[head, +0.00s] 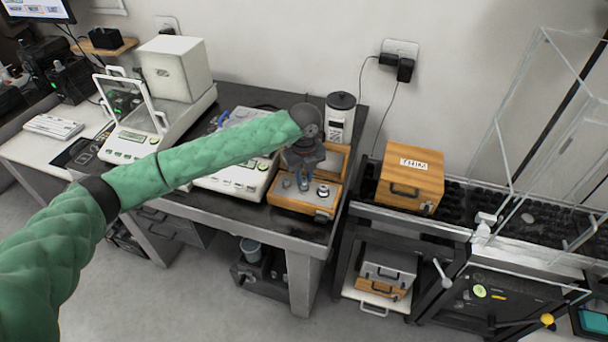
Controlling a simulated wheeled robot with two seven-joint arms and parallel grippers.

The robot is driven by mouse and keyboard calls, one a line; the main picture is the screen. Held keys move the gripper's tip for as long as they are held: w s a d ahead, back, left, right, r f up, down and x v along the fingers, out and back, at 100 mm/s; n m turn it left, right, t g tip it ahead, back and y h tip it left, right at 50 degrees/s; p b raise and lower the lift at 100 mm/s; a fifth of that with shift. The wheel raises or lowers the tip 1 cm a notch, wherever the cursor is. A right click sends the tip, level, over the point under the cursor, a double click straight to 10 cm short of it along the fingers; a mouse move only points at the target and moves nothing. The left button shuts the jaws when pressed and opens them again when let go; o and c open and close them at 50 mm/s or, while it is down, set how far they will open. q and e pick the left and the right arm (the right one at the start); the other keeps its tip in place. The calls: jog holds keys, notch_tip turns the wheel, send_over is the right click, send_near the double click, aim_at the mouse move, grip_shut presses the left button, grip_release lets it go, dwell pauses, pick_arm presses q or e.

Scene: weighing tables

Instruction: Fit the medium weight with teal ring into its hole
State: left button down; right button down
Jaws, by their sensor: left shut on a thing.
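My left gripper (303,178) points down over the open wooden weight box (290,205) on the dark table. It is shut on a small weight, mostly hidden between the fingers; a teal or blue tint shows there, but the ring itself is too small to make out. The box's grey insert holds a small metal weight (286,183) to the left of the gripper and a larger one (323,190) to the right. The hole under the gripper is hidden, so I cannot tell whether the weight is in it or above it. My right gripper is not in view.
A white balance (235,182) stands left of the box, partly behind my arm. A closed wooden case (410,180) is on the rack to the right. The table's front edge is close to the box.

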pick_arm(q)
jog(key=shift+f, duration=0.95)
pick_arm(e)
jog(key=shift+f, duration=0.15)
pick_arm(q)
jog(key=c, duration=1.2)
grip_release()
jog(key=shift+c, duration=0.2)
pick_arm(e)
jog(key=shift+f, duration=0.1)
pick_arm(q)
jog(key=shift+r, duration=0.15)
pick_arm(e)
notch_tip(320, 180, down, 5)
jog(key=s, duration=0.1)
pick_arm(q)
jog(key=shift+r+b, duration=1.35)
jog(key=shift+r, duration=2.4)
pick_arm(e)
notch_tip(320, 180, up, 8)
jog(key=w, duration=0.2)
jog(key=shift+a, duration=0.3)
pick_arm(q)
jog(key=shift+f, duration=0.1)
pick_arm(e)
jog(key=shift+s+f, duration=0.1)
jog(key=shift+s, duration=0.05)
